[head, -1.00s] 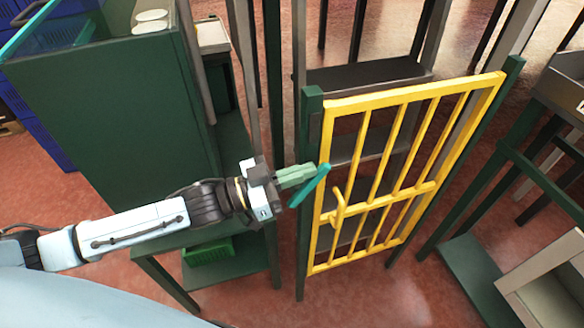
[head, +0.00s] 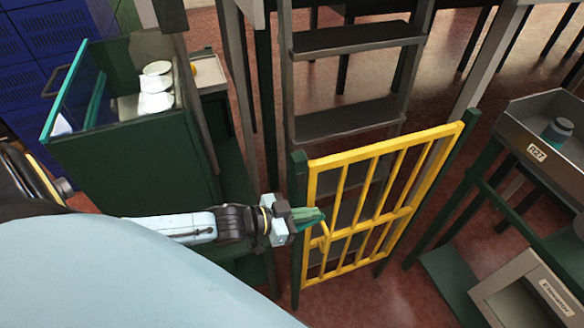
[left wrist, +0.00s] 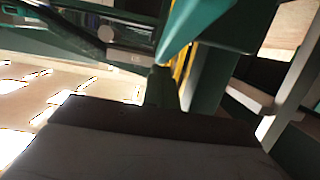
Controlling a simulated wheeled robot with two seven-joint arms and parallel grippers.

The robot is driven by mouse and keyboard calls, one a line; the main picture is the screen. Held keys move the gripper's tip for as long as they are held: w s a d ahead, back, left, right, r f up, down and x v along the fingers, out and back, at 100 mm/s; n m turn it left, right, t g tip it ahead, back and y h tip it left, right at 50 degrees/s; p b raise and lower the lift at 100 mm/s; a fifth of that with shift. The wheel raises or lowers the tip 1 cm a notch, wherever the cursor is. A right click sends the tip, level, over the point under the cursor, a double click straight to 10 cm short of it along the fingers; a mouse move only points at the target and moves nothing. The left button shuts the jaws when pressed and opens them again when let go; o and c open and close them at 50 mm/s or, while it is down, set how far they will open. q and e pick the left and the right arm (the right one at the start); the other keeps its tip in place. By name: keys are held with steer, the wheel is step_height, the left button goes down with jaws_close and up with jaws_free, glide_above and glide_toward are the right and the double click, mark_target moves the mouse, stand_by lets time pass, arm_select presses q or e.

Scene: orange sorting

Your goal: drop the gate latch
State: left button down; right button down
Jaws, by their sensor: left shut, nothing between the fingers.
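The yellow barred gate (head: 383,150) stands between a green left post (head: 298,250) and a green right post (head: 462,135). It looks closed, and a yellow hooked handle (head: 324,243) sits on its left side. My left gripper (head: 318,216) is shut and empty, in front of the left post at the gate's left edge, just above the handle. A teal bar (head: 309,225) shows at its green fingertips; I cannot tell whether it is the latch. The left wrist view shows a large teal piece (left wrist: 200,22) close up, with a strip of yellow behind it. My right gripper is not in view.
A green cabinet (head: 130,175) with a glass-edged top stands left of the gate. Grey steps (head: 350,118) rise behind the gate. A metal tray (head: 540,150) on green legs and a grey bin (head: 525,285) stand at the right. Red floor (head: 350,305) is open in front.

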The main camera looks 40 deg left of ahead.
arm_select(q)
steer(key=shift+w+d+f, duration=0.15)
steer(key=shift+w+f, duration=0.05)
steer(key=shift+f, duration=0.05)
steer(key=shift+w+d+f, duration=0.2)
steer(key=shift+w+f, duration=0.1)
steer(key=shift+f, duration=0.05)
stand_by(0.3)
stand_by(0.3)
steer(key=shift+r+p, duration=0.6)
steer(key=shift+p, duration=0.25)
step_height(320, 180, up, 3)
steer(key=p, duration=0.3)
steer(key=shift+s+a+r, duration=0.1)
steer(key=shift+s, duration=0.05)
steer(key=s+a+r, duration=0.4)
steer(key=s+r, duration=0.1)
steer(key=s, duration=0.1)
steer(key=shift+s+a+r, duration=0.2)
steer(key=shift+s+r, duration=0.1)
steer(key=shift+f, duration=0.1)
